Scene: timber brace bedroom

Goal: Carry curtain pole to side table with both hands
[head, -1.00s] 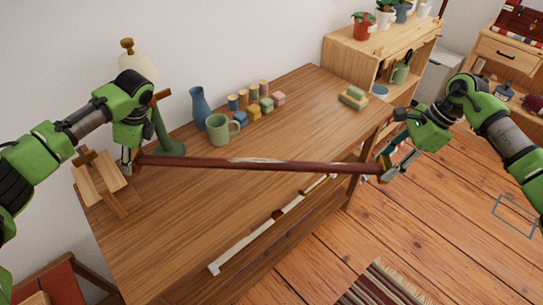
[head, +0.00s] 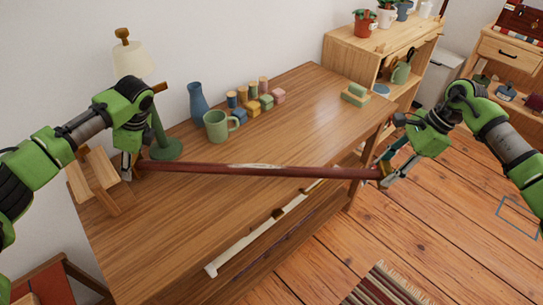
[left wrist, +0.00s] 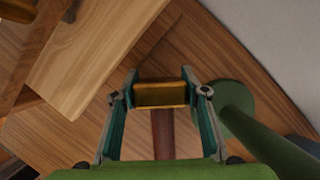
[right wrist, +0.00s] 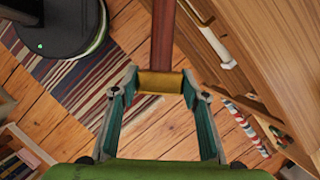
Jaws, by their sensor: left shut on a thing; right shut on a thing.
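The curtain pole (head: 255,169) is a long dark red rod with a pale worn patch and brass ends. It spans the wooden table (head: 290,120) in the head view, slightly lower at the right. My left gripper (head: 134,170) is shut on its left brass end, seen between the fingers in the left wrist view (left wrist: 162,94). My right gripper (head: 385,174) is shut on its right brass end, beyond the table's right edge; this end also shows in the right wrist view (right wrist: 160,83). I cannot tell which furniture is the side table.
A green-based lamp (head: 166,149), a wooden stand (head: 95,183), a green mug (head: 217,126), a blue vase (head: 198,102) and several small blocks stand on the table. A pale rail (head: 250,240) runs along its front. A shelf (head: 345,50) stands behind right.

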